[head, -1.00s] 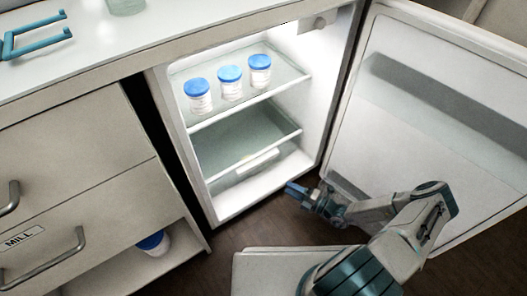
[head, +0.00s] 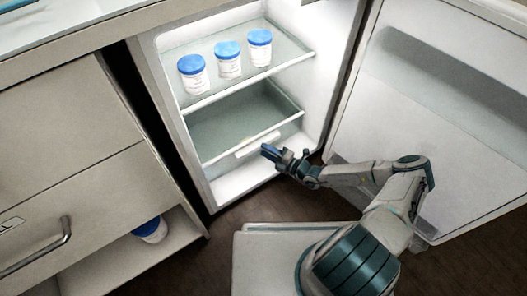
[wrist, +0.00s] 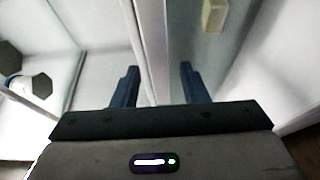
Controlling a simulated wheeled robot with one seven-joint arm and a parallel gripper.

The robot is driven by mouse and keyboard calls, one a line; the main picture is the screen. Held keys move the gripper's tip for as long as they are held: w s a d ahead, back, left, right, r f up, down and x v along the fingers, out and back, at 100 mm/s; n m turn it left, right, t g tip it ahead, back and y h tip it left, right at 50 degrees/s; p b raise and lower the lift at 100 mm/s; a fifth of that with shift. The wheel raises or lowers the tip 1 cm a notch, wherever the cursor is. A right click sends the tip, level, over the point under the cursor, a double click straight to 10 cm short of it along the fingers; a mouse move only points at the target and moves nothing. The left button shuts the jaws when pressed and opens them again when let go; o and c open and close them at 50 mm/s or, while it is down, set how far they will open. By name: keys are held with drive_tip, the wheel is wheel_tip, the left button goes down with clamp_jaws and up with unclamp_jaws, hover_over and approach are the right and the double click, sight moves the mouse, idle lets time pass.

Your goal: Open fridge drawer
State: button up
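The fridge (head: 150,75) stands open, with its door (head: 440,110) swung out to the right. Its drawer (head: 230,118), a greenish see-through bin, sits below the shelf and looks pushed in. A white handle (head: 258,144) runs along its front. My gripper (head: 268,151) is at the right part of this handle in the head view; I cannot tell if it touches. In the wrist view my gripper (wrist: 158,78) has its two blue fingers apart, with a pale upright bar (wrist: 150,45) in line with the gap between them. The fingers hold nothing that I can make out.
Several white jars with blue lids (head: 228,60) stand on the fridge's upper shelf (head: 285,72). A cabinet with drawers (head: 80,110) is at the left, with a blue-lidded jar (head: 150,231) in its low opening. Dark floor (head: 225,222) lies before the fridge.

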drive_tip(key=shift+x, duration=1.1)
